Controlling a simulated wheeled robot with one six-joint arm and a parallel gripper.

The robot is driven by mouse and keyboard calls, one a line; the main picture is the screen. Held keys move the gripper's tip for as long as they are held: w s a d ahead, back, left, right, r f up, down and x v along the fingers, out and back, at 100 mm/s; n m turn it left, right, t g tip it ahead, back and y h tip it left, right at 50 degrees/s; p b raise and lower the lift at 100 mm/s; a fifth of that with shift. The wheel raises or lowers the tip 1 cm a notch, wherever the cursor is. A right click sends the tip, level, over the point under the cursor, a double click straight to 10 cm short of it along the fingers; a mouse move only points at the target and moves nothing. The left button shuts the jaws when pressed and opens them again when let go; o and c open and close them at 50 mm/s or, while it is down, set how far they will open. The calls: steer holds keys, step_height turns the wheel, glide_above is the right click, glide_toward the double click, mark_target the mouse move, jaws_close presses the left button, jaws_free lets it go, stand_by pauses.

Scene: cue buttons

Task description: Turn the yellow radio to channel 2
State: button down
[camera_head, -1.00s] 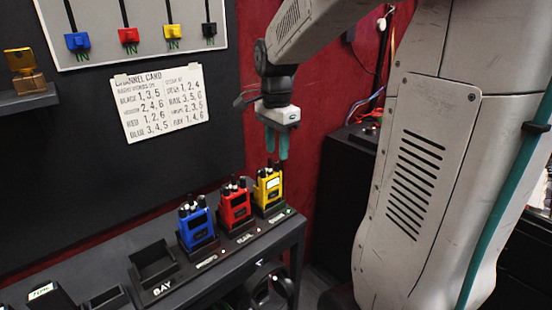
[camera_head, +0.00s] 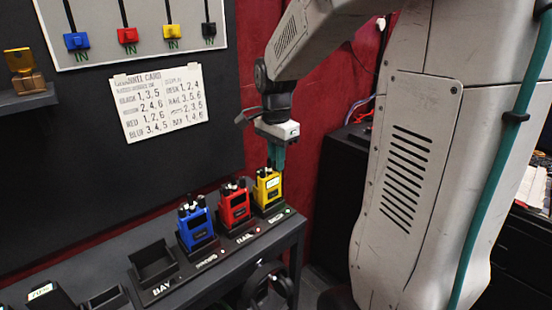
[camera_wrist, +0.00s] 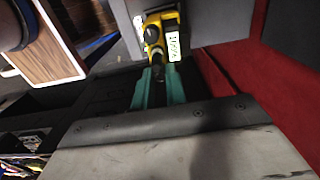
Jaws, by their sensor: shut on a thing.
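The yellow radio (camera_head: 268,190) stands upright in the rightmost dock on the dark shelf, with a small light display on its face. In the wrist view its yellow top (camera_wrist: 169,18) shows with a dark knob and a white display I cannot read clearly. My gripper (camera_head: 276,165) points down over the radio's top. In the wrist view its teal fingers (camera_wrist: 160,68) are close together on a small dark knob at the radio's top. The fingertips partly hide that knob.
A red radio (camera_head: 234,207) and a blue radio (camera_head: 196,228) stand docked to the left. An empty dock (camera_head: 154,266) is further left. A white channel card (camera_head: 160,103) hangs on the dark wall. Red wall lies right of the shelf.

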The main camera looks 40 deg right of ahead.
steer(key=shift+n, duration=1.2)
steer(key=c, duration=1.4)
jaws_free()
steer(key=shift+r, duration=3.95)
